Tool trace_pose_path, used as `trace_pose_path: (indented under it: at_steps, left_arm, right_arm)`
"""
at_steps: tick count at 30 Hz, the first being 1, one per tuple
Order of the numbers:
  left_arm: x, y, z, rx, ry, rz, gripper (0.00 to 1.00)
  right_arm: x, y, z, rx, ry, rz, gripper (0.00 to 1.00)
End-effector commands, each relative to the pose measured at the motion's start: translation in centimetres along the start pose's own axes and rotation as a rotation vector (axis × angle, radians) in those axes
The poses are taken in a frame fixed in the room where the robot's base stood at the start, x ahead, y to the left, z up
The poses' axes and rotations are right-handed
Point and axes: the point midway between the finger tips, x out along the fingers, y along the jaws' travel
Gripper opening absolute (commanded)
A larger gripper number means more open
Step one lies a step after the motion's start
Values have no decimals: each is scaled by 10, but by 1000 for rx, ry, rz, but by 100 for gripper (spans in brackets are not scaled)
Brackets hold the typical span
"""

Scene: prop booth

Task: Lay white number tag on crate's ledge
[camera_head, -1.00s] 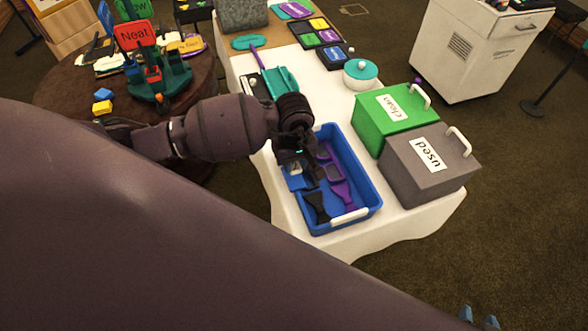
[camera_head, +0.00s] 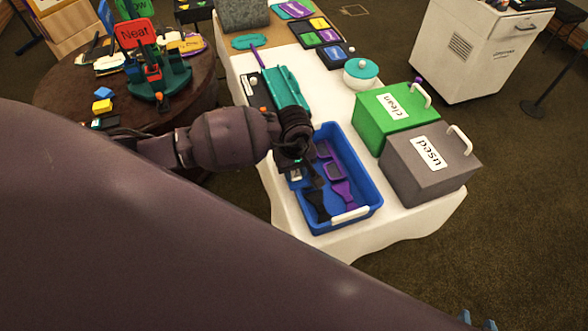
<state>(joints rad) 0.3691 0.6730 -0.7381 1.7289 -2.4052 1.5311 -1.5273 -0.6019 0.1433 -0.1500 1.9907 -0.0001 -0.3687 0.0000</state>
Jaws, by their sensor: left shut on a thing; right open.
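The blue crate (camera_head: 372,190) stands on the white table's near end, with a white bar (camera_head: 350,216) on its near rim. My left gripper (camera_head: 308,180) is over the crate's left side, pointing down. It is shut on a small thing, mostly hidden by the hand. A small white patch (camera_head: 296,173) shows beside the fingers and looks like the white number tag; no number is readable. Purple (camera_head: 341,190) and black (camera_head: 316,206) pieces lie inside the crate. My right gripper (camera_head: 477,321) shows only its bluish fingertips at the bottom edge, apart and empty.
A green "clean" box (camera_head: 395,118) and a grey "used" box (camera_head: 432,180) stand right of the crate. A teal-lidded white pot (camera_head: 360,75) and a teal piece (camera_head: 288,90) are behind it. A round brown table (camera_head: 60,90) with a red "Neat" sign stands left.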

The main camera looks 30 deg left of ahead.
Motion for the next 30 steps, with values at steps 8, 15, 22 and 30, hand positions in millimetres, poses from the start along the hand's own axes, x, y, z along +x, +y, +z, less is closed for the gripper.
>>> trace_pose_path:
  at_steps: [8,15,22,30]
  left_arm:
    - [16,-5,5,-1,-10,-12,32]
    - [17,-5,6,-1,-12,-11,56]
    - [16,-4,6,-1,-12,-10,56]
    - [4,-3,7,-1,-12,-7,56]
  right_arm:
    - [6,-1,0,-1,10,-2,43]
    - [6,-1,1,-1,8,-2,43]
    - [2,-1,8,1,-6,0,43]
    - [-5,1,2,2,-13,1,43]
